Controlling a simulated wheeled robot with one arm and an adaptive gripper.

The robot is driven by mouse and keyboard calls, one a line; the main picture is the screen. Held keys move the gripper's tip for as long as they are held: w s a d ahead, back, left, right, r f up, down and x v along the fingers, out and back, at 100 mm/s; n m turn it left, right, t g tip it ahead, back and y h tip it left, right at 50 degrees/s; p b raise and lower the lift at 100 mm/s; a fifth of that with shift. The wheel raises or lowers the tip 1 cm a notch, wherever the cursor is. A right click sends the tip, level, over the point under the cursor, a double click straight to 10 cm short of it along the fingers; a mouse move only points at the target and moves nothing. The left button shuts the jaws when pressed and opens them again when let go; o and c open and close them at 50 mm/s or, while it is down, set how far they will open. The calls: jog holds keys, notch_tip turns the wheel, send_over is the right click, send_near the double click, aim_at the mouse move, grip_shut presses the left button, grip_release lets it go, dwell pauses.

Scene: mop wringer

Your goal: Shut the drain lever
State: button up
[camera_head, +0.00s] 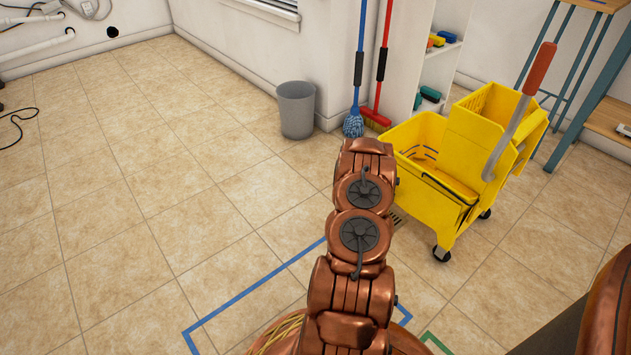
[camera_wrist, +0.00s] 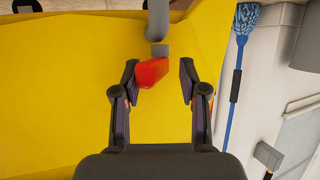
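The yellow mop bucket (camera_head: 432,188) stands right of my arm in the head view, and its yellow wall (camera_wrist: 55,90) fills much of the wrist view. A small red lever (camera_wrist: 152,72) with a grey mount (camera_wrist: 160,50) shows against that wall; it looks like the drain lever. My gripper (camera_wrist: 158,82) is open, with the red lever between its fingertips. The left finger is close to or touching the lever; a gap shows at the right finger. In the head view my arm hides the gripper and this lever.
The wringer handle (camera_head: 540,68) rises from the bucket's right side. A blue mop (camera_head: 353,124) and a red broom (camera_head: 377,118) lean on the wall behind. A grey bin (camera_head: 296,110) stands to the left. The tiled floor at left is mostly clear.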

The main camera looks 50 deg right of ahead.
jog(key=shift+w+f+m+g+b, duration=0.2)
jog(key=shift+m+g+b, duration=0.45)
jog(key=shift+b, duration=1.5)
jog(key=r+p+v, duration=0.1)
jog(key=p+v, duration=0.3)
jog(key=v, duration=0.4)
jog(key=w+a+r+n+t+y+p, duration=0.1)
jog(key=w+a+r+t+y+p, duration=0.1)
jog(key=w+a+r, duration=0.4)
jog(key=w+a+r+n+t+y+p, duration=0.2)
jog(key=w+a+r, duration=0.4)
jog(key=w, duration=0.4)
jog(key=shift+w+a+y+p, duration=0.35)
jog(key=shift+y+p, duration=0.15)
jog(key=shift+p, duration=0.6)
jog(key=shift+s+n, duration=0.1)
jog(key=shift+n, duration=0.15)
